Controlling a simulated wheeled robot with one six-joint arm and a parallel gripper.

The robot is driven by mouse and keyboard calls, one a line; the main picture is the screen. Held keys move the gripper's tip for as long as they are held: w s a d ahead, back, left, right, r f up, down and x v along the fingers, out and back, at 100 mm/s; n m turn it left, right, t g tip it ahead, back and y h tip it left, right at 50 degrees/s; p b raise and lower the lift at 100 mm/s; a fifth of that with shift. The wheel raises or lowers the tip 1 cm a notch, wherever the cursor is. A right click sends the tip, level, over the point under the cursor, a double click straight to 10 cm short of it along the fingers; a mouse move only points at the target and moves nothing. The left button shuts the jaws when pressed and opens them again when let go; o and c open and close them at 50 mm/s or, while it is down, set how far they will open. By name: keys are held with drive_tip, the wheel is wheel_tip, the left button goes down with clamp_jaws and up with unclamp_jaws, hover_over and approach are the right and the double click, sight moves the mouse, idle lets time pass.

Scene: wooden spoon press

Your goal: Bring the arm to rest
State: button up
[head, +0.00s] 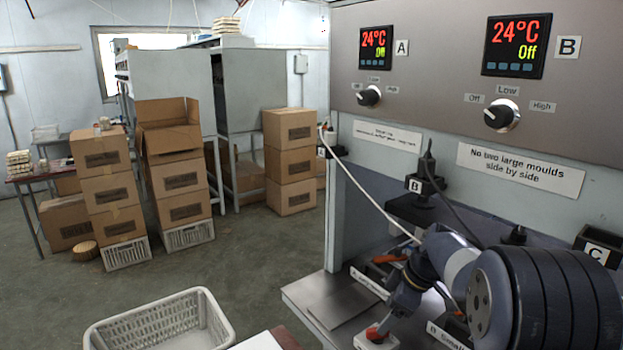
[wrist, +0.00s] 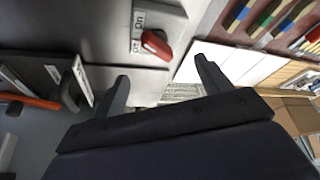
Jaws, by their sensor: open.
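My gripper (wrist: 160,68) is open in the wrist view, with two dark fingers spread apart and nothing between them. A red switch handle (wrist: 155,43) on a grey box labelled "On" lies just beyond the fingertips, apart from them as far as I can tell. In the head view my arm reaches in from the lower right, bent and pointing down over the front of the press. The red switch (head: 375,333) shows below it there. My fingertips are hard to make out in the head view.
The press panel (head: 420,75) has displays A (head: 374,47) and B (head: 516,45), both reading 24°C and Off. An orange handle (head: 388,259) lies beside my arm. A white basket (head: 160,325) stands front left. Stacked boxes (head: 290,160) stand behind open floor.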

drive_tip(key=shift+v, duration=2.55)
